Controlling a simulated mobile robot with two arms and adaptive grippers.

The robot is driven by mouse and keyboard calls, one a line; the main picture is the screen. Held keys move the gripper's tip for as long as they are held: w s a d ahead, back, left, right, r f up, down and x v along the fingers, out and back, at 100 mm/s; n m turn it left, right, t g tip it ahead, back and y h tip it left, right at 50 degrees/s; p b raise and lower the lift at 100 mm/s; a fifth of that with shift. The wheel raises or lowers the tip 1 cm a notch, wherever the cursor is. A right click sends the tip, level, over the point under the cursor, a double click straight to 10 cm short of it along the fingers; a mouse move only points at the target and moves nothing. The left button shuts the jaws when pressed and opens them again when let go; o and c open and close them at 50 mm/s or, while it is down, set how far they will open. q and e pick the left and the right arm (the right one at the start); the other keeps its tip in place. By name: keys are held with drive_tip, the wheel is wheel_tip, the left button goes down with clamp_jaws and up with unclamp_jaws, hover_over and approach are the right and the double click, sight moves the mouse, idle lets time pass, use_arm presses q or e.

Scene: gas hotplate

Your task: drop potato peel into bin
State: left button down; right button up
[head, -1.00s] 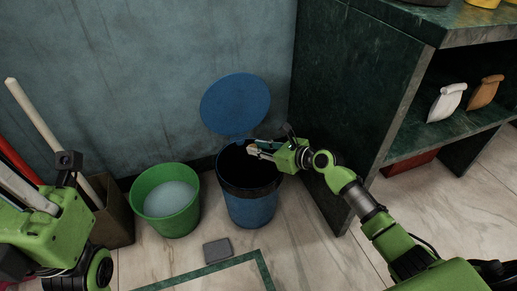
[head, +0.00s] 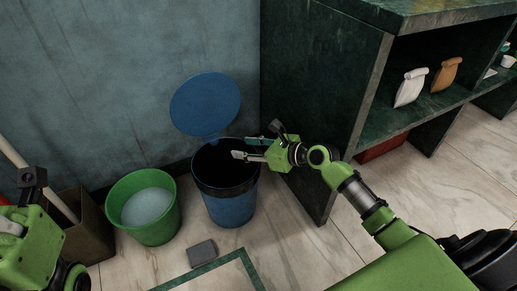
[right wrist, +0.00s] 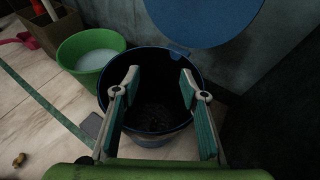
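The blue bin (head: 229,207) stands on the floor with its round blue lid (head: 205,103) raised behind it; it also shows in the right wrist view (right wrist: 150,138). A black liner covers its rim. My right gripper (head: 243,147) is over the bin's opening. In the right wrist view its two fingers (right wrist: 160,85) are spread wide with nothing between them.
A green bucket (head: 155,229) with pale liquid stands left of the bin. A dark green shelf unit (head: 318,95) stands close on the right. A grey block (head: 202,252) lies on the floor. A small brown piece (right wrist: 18,160) lies on the floor.

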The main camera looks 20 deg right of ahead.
drive_tip(key=v, duration=0.6)
